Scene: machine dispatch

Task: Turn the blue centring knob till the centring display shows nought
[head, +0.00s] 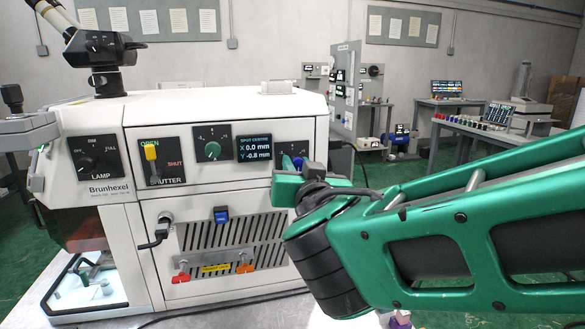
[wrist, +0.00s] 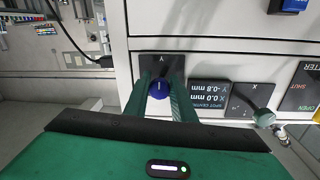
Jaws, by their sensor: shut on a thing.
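The blue centring knob (wrist: 159,88) sits on a dark plate marked Y in the wrist view. My gripper (wrist: 161,83) has its two green fingers on either side of the knob and is shut on it. In the head view my arm hides most of the knob; a bit of blue (head: 298,162) shows beside the green fingertips. The centring display (head: 254,147) reads X 0.0 mm and Y -0.8 mm. It also shows in the wrist view (wrist: 208,93), upside down.
A green knob (head: 212,150) on its own dial plate is left of the display. Further left are the yellow shutter lever (head: 151,153) and the lamp knob (head: 87,162). A blue switch (head: 221,214) is below. Tables with equipment stand in the right background.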

